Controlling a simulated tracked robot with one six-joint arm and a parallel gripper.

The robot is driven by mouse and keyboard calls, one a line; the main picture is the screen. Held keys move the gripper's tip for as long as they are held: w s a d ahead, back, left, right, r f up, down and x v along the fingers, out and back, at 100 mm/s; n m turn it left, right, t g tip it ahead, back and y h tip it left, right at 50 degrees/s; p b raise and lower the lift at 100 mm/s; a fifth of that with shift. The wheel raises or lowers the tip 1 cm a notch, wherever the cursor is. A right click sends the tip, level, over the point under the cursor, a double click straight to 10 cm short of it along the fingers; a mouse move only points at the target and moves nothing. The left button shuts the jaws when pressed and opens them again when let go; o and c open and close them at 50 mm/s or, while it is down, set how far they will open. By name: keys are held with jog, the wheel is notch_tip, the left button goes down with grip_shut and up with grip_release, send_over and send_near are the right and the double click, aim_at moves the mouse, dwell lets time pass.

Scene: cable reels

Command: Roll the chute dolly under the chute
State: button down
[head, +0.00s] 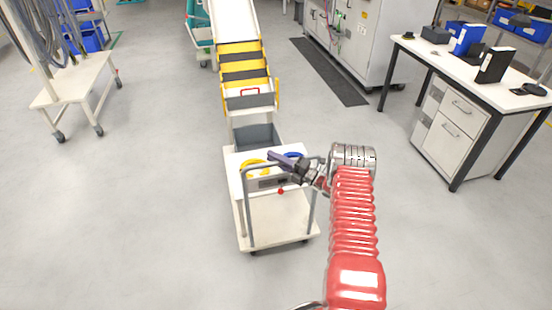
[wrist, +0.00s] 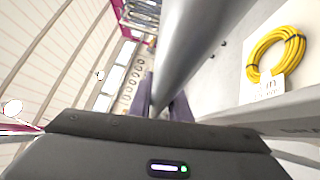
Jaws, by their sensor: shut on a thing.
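The chute dolly (head: 285,219) is a white two-shelf cart with a grey tube handle, standing at the lower end of the chute. My gripper (head: 282,159) reaches in from the right at the dolly's near end. In the wrist view, its dark purple fingers (wrist: 165,105) are shut on the grey handle tube (wrist: 195,45). The chute (head: 233,22) is white, with yellow and dark bands lower down.
A grey bin (head: 257,137) sits between the dolly's top and the chute; its support is unclear. A white bench with drawers (head: 457,118) stands right. A wheeled cable rack (head: 73,85) stands left. A dark mat (head: 330,72) lies by grey cabinets. Floor beside the dolly is clear.

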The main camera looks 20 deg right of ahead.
jog(key=shift+w+a+f, duration=0.15)
jog(key=shift+a+f, duration=0.05)
jog(key=shift+a, duration=0.05)
jog(key=c, duration=1.8)
grip_release()
jog(key=shift+w+d, duration=0.1)
jog(key=shift+w, duration=0.05)
jog(key=shift+c, duration=0.2)
jog(key=shift+o, duration=0.9)
jog(key=shift+d, duration=0.1)
jog(key=shift+r, duration=0.1)
jog(key=shift+d, duration=0.1)
jog(key=v, duration=1.4)
